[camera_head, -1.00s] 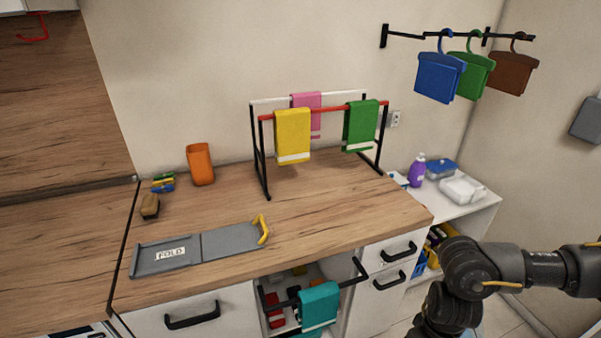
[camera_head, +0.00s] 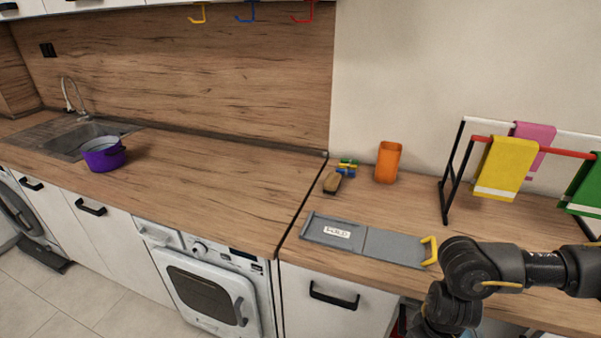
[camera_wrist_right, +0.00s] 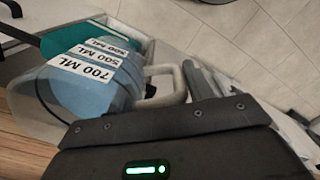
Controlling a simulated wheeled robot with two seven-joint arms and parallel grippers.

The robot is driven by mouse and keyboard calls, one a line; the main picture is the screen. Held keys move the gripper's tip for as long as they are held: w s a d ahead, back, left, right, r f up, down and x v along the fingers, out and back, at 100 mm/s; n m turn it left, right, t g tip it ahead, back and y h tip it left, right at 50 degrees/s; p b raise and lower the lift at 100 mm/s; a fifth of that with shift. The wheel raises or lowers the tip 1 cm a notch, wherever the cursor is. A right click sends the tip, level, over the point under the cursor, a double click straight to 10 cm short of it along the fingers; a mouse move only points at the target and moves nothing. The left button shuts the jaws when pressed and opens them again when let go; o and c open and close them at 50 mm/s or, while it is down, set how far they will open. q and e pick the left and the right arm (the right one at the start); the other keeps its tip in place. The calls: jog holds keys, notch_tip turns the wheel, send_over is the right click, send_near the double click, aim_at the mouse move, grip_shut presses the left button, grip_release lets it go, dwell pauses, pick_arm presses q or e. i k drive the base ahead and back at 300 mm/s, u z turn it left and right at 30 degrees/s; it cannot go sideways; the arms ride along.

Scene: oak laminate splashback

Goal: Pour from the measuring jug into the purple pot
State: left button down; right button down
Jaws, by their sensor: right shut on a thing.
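The purple pot (camera_head: 103,153) stands upright on the wooden counter at the left in the head view, near the sink. The measuring jug (camera_wrist_right: 88,85) shows only in the right wrist view, with bluish contents and labels reading 700, 500 and 300 ML. My right gripper (camera_wrist_right: 188,88) is shut on the jug's pale handle (camera_wrist_right: 165,80). In the head view only my right arm shows at the lower right, far to the right of the pot; its gripper and the jug are out of frame. My left gripper is in neither view.
The sink (camera_head: 85,138) is behind the pot. The counter right of the pot is clear.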

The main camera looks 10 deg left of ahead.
aim_at(103, 154)
jog(key=u, duration=2.05)
jog(key=i, duration=0.75)
